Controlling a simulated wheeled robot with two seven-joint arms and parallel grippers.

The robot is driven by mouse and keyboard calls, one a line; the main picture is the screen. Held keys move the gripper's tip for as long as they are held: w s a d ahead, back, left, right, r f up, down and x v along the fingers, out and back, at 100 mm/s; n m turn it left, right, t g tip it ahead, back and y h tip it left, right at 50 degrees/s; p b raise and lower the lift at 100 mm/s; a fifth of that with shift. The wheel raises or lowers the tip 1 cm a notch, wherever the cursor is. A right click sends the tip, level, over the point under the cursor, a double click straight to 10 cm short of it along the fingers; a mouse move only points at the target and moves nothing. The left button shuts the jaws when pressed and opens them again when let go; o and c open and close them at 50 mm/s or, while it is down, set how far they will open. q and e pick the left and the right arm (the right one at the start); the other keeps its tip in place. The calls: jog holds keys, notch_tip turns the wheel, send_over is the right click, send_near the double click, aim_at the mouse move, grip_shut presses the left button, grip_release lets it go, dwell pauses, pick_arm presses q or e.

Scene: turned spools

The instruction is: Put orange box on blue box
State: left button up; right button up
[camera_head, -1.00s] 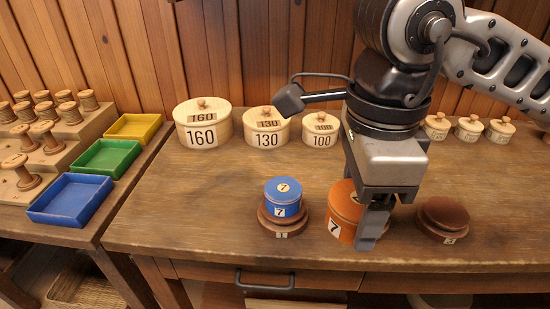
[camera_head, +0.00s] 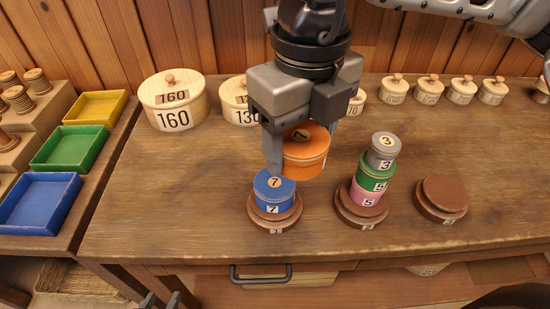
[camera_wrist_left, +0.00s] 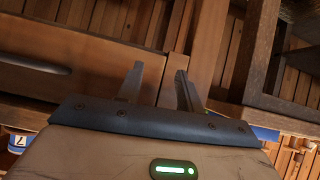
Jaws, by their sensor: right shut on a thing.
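My right gripper (camera_head: 302,150) is shut on the orange box (camera_head: 306,160), labelled 7, and holds it in the air. The orange box shows behind and to the right of the blue box (camera_head: 273,194) in the head view. The blue box, also labelled 7, sits on a round brown stand (camera_head: 258,219) marked 1. The right gripper's left finger comes down close behind the blue box's lid; I cannot tell whether they touch. My left gripper (camera_head: 160,300) shows at the bottom edge of the head view. In the left wrist view its two fingers (camera_wrist_left: 157,85) stand apart and empty.
A stack with a grey box (camera_head: 383,152), green box (camera_head: 374,175) and pink box (camera_head: 368,192) stands on the middle stand. The right brown stand (camera_head: 441,198) is empty. Pale lidded boxes (camera_head: 172,102) line the back. Blue, green and yellow trays (camera_head: 40,203) lie left.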

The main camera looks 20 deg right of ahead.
send_over(275, 183)
jog(key=s, duration=0.1)
jog(key=f, duration=0.4)
jog(key=shift+s+d+f, duration=0.1)
jog(key=shift+d, duration=0.15)
jog(key=shift+w+a+f+p, duration=0.1)
jog(key=shift+w+f+p, duration=0.2)
jog(key=shift+f, duration=0.1)
jog(key=f, duration=0.3)
jog(key=shift+w+a, duration=0.15)
jog(key=shift+w, duration=0.15)
jog(key=shift+f, duration=0.4)
pick_arm(q)
jog(key=shift+a, duration=0.15)
